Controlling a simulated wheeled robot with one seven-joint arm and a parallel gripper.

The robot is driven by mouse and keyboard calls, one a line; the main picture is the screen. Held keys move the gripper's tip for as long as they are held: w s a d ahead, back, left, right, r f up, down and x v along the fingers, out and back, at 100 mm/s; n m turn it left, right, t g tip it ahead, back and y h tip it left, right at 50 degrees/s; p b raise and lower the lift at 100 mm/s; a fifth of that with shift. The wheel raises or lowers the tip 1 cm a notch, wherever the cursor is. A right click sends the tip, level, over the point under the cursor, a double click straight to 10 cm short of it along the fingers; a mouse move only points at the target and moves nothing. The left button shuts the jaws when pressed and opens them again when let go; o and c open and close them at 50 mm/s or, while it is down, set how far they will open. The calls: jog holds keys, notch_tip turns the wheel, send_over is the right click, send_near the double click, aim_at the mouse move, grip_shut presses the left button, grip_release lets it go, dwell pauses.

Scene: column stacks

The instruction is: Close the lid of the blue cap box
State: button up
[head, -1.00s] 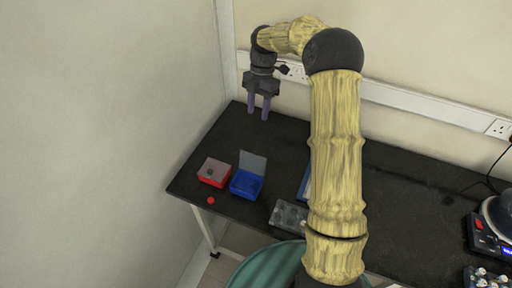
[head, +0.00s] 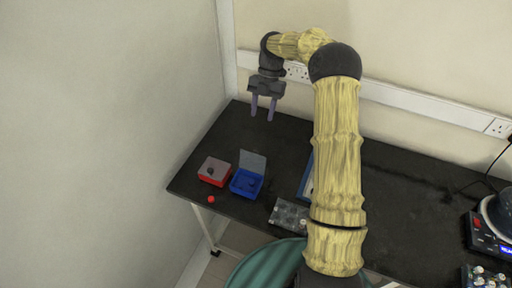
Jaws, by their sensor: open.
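The blue cap box (head: 246,183) stands near the left end of the black table. Its greyish, see-through lid (head: 253,161) is raised at the back edge, so the box is open. A small dark thing lies inside it, too small to make out. My gripper (head: 263,114) is open and empty, pointing down above the back of the table. It is behind the box and well above it, touching nothing.
A red box (head: 213,171) with a shut grey lid stands just left of the blue box. A small red ball (head: 211,199) lies at the front edge of the black table (head: 400,200). A clear tray (head: 289,215) is to the right. My arm hides part of a blue-edged thing (head: 306,178).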

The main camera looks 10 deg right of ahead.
aim_at(254, 160)
jog(key=p+x, duration=0.2)
jog(key=x, duration=1.2)
jog(key=shift+f+p, duration=0.25)
jog(key=shift+p, duration=0.05)
grip_shut()
